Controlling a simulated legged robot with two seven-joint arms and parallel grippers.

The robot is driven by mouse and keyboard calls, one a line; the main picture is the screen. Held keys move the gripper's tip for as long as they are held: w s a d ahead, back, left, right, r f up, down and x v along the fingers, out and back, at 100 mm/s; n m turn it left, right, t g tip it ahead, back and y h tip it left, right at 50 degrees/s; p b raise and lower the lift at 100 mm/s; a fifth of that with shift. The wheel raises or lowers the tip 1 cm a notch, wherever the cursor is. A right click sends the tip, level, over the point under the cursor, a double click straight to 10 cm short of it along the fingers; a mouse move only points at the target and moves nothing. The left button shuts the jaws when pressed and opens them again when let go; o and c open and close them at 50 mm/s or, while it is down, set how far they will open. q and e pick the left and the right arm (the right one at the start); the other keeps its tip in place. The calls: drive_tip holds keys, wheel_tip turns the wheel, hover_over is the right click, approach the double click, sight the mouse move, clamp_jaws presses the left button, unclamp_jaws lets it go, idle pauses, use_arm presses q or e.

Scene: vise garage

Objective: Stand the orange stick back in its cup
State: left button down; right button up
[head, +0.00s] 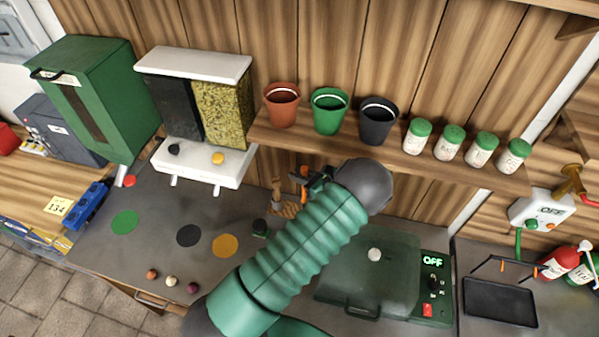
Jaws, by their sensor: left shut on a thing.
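My left gripper (312,184) is at the back of the worktop, just below the shelf, largely hidden by my green arm. It is shut on a thin orange stick (304,172), of which only a short part shows. Three cups stand upright on the shelf above: a terracotta one (282,106), a green one (330,111) and a dark grey one (378,121). I cannot tell from this view which cup belongs to the stick, or whether the stick touches anything below. My right gripper is not in view.
The wooden shelf (340,151) also bears several green-lidded jars. A brown wooden item (277,191) stands close left of the gripper. A two-part dispenser (195,110) stands further left. A green-lidded appliance (370,270) reading OFF and a black tray (498,301) lie to the right.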

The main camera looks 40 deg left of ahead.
use_arm(q)
drive_tip(key=d+f+b, duration=0.2)
drive_tip(key=f, duration=0.1)
drive_tip(key=shift+w, duration=0.4)
drive_tip(key=shift+s+a+f+b, duration=0.15)
drive_tip(key=shift+a+f+b, duration=0.05)
drive_tip(key=shift+f+b, duration=0.15)
drive_tip(key=shift+w+a+f+b, duration=0.15)
drive_tip(key=shift+f+b, duration=0.1)
drive_tip(key=shift+f, duration=0.2)
drive_tip(key=shift+w+a+f+b, duration=0.15)
drive_tip(key=shift+f+b, duration=0.1)
drive_tip(key=shift+f, duration=0.15)
drive_tip(key=c, duration=1.3)
unclamp_jaws()
drive_tip(key=shift+s+d+r, duration=0.15)
drive_tip(key=shift+s+d, duration=0.05)
drive_tip(key=shift+d, duration=0.05)
drive_tip(key=shift+o, duration=0.6)
drive_tip(key=shift+w+a, duration=0.1)
drive_tip(key=shift+a, duration=0.15)
drive_tip(key=o, duration=0.5)
drive_tip(key=shift+a, duration=0.1)
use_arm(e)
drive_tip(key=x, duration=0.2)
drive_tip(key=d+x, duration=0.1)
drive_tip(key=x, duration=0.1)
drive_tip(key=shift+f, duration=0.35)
